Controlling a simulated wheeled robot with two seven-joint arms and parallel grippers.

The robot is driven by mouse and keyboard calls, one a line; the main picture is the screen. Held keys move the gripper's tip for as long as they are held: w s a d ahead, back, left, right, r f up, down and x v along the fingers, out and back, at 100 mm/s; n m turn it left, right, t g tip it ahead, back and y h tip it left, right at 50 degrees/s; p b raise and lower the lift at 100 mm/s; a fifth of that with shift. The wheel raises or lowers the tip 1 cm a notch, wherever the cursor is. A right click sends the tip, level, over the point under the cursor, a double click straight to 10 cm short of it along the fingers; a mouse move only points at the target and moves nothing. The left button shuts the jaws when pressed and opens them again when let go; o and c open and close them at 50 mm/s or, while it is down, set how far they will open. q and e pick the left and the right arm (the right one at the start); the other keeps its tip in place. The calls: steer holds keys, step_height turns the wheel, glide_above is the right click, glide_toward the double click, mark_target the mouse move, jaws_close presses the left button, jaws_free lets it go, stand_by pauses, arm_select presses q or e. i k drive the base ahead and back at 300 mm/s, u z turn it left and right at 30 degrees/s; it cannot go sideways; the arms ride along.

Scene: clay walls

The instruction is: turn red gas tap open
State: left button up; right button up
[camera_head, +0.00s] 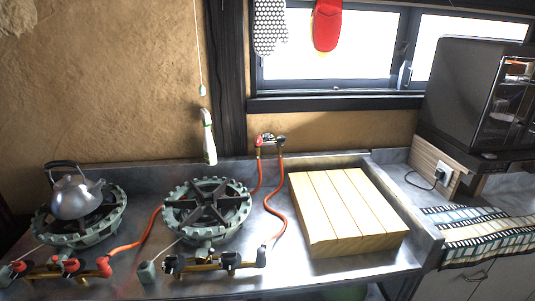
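A small gas valve fitting (270,139) sits at the wall behind the counter, with a red part on its left and a dark part on its right. Two orange-red hoses run down from it to the burners. The left burner (80,236) has a front pipe with red tap knobs (70,265). The right burner (208,210) has a front pipe with black tap knobs (230,262). The setting of the wall tap is too small to tell. Neither of my grippers is in view.
A grey kettle (76,198) stands on the left burner. A slatted wooden board (340,208) lies right of the hoses. A spray bottle (208,137) is near the wall. A dark oven-like appliance (460,95) and a patterned cloth (470,232) are at the right.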

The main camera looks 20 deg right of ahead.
mark_target(259, 142)
steer(key=z, duration=0.05)
steer(key=k, duration=0.6)
steer(key=u, duration=0.75)
steer(key=i, duration=1.35)
steer(key=z, duration=0.6)
